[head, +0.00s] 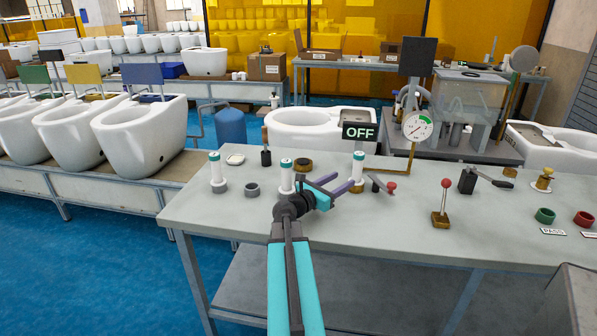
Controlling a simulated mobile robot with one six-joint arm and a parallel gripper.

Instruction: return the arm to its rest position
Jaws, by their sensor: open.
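My arm reaches forward from the bottom middle of the head view over the front of the grey workbench (420,240). My gripper (341,183) is above the bench, its two purple fingers spread and pointing to the right. Nothing shows between the fingers. A white cylinder with green bands (286,177) stands just behind the wrist, its lower part partly hidden. A lever with a red knob (380,184) lies just right of the fingertips; I cannot tell whether they touch.
Toilets (142,134) line the left. Blue floor is clear at lower left.

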